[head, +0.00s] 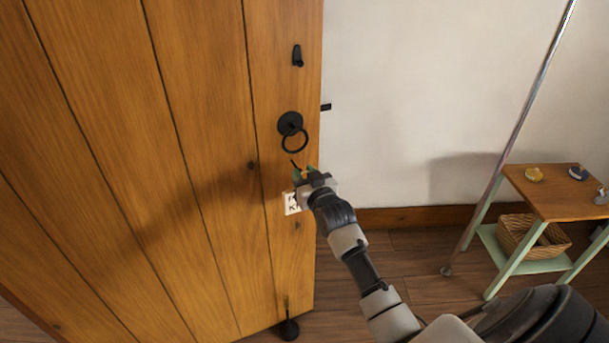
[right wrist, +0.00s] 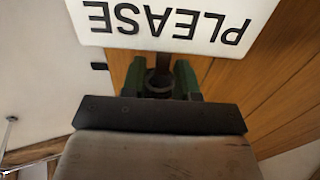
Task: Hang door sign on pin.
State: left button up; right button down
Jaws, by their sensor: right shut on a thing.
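The door sign (head: 291,203) is a small white plate with black letters, hanging just below my right gripper (head: 306,174) in front of the wooden door (head: 200,120). My right gripper is shut on the sign's dark strap, part of which sticks up above the fingers. In the right wrist view the sign (right wrist: 170,22) reads "PLEASE" upside down, and the green fingers (right wrist: 160,82) close on the strap. A small dark spot (head: 251,166) is on the door left of the gripper; I cannot tell whether it is the pin or a knot. My left gripper is not in view.
A black ring handle (head: 294,138) hangs just above my right gripper, with a black fitting (head: 297,56) higher up. A wooden-topped stand (head: 548,205) with a basket (head: 531,238) is at the right. A metal pole (head: 508,150) stands beside it.

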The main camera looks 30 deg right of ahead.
jog(key=shift+w+d+b, duration=0.25)
jog(key=shift+w+b, duration=0.1)
jog(key=shift+w, duration=0.85)
dwell(1.0)
jog(key=shift+w+d+f+b, duration=0.1)
jog(key=shift+w+f+b, duration=0.45)
jog(key=shift+w, duration=0.1)
dwell(1.1)
jog(key=shift+w+d+f, duration=0.1)
jog(key=shift+w+f, duration=0.1)
jog(key=shift+w, duration=0.3)
dwell(0.8)
jog(key=shift+s+f+b, duration=0.1)
jog(key=shift+f+b, duration=0.4)
dwell(0.4)
